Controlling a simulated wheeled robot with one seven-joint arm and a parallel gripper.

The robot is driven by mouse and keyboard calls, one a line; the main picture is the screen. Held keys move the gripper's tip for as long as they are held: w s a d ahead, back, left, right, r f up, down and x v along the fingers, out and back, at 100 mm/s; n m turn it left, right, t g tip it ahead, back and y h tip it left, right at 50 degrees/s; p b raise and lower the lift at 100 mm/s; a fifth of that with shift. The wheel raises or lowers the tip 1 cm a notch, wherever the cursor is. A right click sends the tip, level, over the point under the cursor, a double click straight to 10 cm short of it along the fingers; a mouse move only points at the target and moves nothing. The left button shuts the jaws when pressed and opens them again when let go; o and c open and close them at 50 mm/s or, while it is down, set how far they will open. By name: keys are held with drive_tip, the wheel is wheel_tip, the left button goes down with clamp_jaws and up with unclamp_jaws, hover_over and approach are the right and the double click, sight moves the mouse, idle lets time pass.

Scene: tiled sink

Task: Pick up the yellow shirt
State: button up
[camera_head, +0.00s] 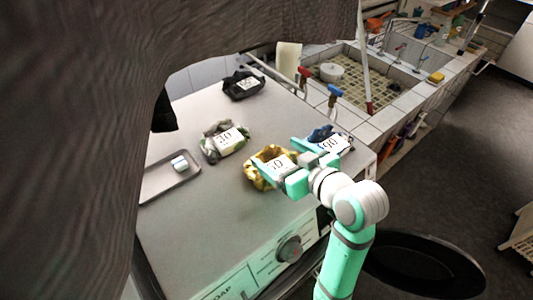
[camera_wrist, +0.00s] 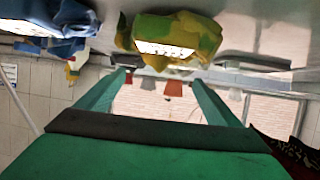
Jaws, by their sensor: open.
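The yellow shirt (camera_head: 259,180) is a crumpled bundle with a white number tag, lying on the grey machine top. Its far side is partly covered by my gripper in the head view. The wrist view, which looks upside down, shows the yellow-green shirt (camera_wrist: 205,32) at the top centre, beyond the fingertips. My gripper (camera_head: 278,158) is above and beside the shirt, with its green fingers spread to either side of the tag. In the wrist view my gripper (camera_wrist: 160,77) is open with nothing between its fingers. I cannot tell whether a finger touches the shirt.
A blue shirt (camera_head: 344,139) lies close at the right, partly behind my gripper; it also shows in the wrist view (camera_wrist: 62,25). A grey-green shirt (camera_head: 211,150), a black shirt (camera_head: 234,80) and a metal tray (camera_head: 156,182) share the top. A tiled sink (camera_head: 385,108) stands behind.

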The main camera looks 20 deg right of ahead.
drive_tip(key=x, duration=1)
drive_tip(key=shift+w+d+f, duration=0.1)
drive_tip(key=shift+w+f, duration=0.05)
drive_tip(key=shift+f, duration=0.15)
drive_tip(key=c, duration=1.3)
drive_tip(key=shift+r, duration=0.15)
